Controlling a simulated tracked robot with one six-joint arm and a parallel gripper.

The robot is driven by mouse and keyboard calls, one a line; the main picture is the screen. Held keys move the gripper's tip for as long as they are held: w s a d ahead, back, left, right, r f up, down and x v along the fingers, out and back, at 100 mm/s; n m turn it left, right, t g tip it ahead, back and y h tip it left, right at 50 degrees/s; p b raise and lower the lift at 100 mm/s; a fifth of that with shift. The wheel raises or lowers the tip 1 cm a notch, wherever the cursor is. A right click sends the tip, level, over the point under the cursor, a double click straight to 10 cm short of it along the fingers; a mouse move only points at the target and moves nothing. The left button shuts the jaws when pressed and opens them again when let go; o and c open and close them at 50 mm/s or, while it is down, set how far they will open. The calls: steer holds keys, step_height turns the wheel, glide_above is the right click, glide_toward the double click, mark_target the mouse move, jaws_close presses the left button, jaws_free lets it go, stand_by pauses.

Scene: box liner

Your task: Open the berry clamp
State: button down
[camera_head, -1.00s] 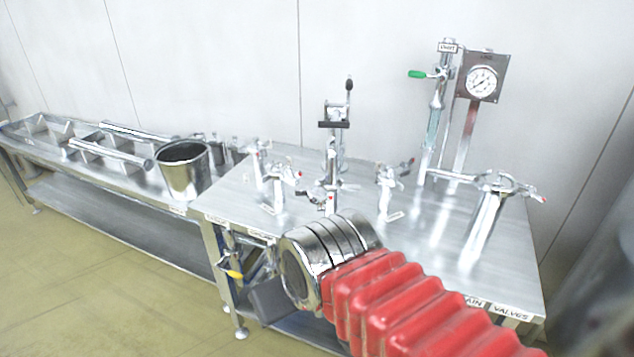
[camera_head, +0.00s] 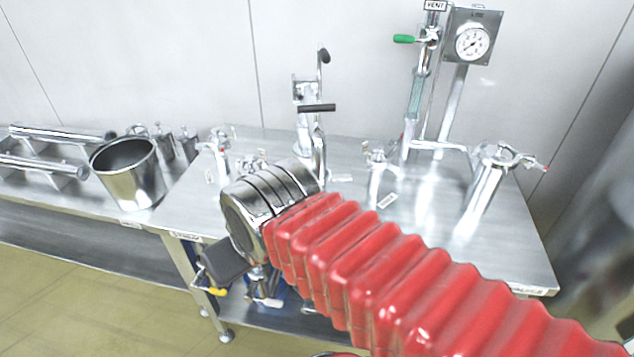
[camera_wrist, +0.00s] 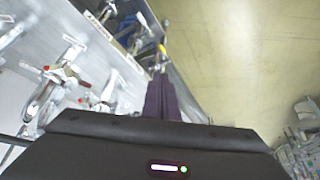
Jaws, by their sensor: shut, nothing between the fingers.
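I cannot tell which fitting is the berry clamp, as no label naming it is legible. Several small metal clamp fittings stand on the steel table (camera_head: 345,228). One upright fitting (camera_head: 378,175) is right of my arm, another (camera_head: 220,150) is at the left, and a partly hidden one is behind my wrist. In the wrist view, a blurred clamp with red-tipped parts (camera_wrist: 68,73) is at the left. My gripper (camera_wrist: 160,85) is shut and empty, its dark fingers apart from the clamps and pointing past the table edge. Its fingertips are unclear in the head view.
A steel pot (camera_head: 130,175) stands at the left. A tall stand with a black handle (camera_head: 310,110), a gauge (camera_head: 472,42) with a green-handled valve (camera_head: 404,39), and a pipe fitting (camera_head: 488,185) stand at the back and right. Yellow and blue items sit below the table.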

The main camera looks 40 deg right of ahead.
steer(key=shift+d, duration=0.1)
stand_by(0.3)
steer(key=w+d+m+y, duration=0.1)
steer(key=d+m, duration=0.1)
steer(key=d, duration=1.4)
steer(key=w+d+r+m+t+y, duration=0.1)
steer(key=d+y, duration=0.1)
steer(key=d, duration=1.5)
steer(key=shift+d+r+m, duration=0.2)
steer(key=shift+m, duration=0.2)
steer(key=w+a+f, duration=0.6)
steer(key=w+f, duration=0.1)
steer(key=f, duration=0.1)
steer(key=shift+a, duration=0.2)
